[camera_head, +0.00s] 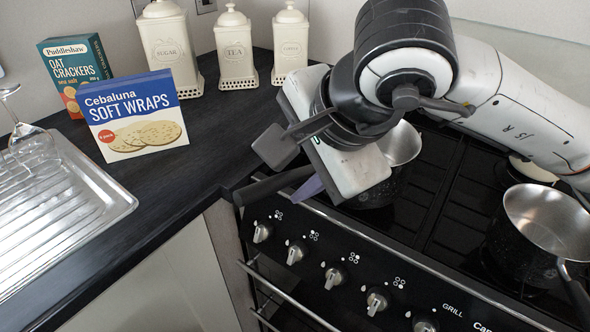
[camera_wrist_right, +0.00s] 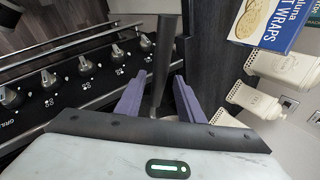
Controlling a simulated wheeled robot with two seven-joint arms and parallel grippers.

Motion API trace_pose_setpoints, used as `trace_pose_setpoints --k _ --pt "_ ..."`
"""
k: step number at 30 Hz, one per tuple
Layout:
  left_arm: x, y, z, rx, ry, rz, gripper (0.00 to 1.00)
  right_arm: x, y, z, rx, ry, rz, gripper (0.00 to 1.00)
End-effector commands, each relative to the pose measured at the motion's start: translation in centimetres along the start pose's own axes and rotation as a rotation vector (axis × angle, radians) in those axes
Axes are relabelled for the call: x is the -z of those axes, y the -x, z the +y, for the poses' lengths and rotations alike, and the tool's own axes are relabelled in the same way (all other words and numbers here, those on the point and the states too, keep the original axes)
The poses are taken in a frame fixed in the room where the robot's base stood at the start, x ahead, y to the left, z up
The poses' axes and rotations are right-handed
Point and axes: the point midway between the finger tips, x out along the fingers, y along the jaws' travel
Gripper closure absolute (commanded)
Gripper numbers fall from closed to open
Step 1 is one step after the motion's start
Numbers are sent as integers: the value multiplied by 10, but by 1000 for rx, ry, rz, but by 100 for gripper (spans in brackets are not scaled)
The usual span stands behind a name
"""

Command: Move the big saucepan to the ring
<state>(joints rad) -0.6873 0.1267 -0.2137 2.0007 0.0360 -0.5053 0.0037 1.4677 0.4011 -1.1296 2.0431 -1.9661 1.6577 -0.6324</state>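A dark speckled saucepan with a steel inside (camera_head: 402,147) stands on the hob, mostly hidden behind my right gripper (camera_head: 300,193). Its long dark handle (camera_head: 258,190) points left past the hob's front edge. In the right wrist view, this handle (camera_wrist_right: 163,60) lies between the purple fingers of my right gripper (camera_wrist_right: 160,84), with gaps visible beside it; the gripper looks open. I cannot tell for sure which saucepan is bigger. My left gripper is not in view.
The black hob (camera_head: 430,215) has control knobs (camera_head: 334,277) along its front and a rail below. On the worktop (camera_head: 175,180) stand a soft wraps box (camera_head: 133,118), a crackers box (camera_head: 75,65) and cream canisters (camera_head: 235,50). A glass (camera_head: 28,140) is by the steel drainer (camera_head: 60,205).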

Motion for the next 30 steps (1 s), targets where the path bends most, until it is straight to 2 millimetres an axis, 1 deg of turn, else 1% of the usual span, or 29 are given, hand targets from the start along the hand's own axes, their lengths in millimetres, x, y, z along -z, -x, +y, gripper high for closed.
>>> trace_pose_setpoints --k 2,5,9,12,15,18,21,24,30 --pt "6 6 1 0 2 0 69 0 7 -4 0 0 0 65" --pt "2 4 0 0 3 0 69 1 20 -4 6 1 2 65" --pt "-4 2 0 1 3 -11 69 0 52 -4 6 1 1 65" --pt "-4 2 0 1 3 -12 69 0 75 -4 6 2 2 65" --pt "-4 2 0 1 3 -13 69 0 94 -4 5 1 2 65" --pt "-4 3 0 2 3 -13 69 1 109 -4 3 -1 2 65" --pt "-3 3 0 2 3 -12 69 0 119 -3 2 0 1 65" --pt "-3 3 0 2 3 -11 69 0 124 -3 1 0 2 65" --pt "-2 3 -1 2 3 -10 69 0 124 -2 0 0 1 65"
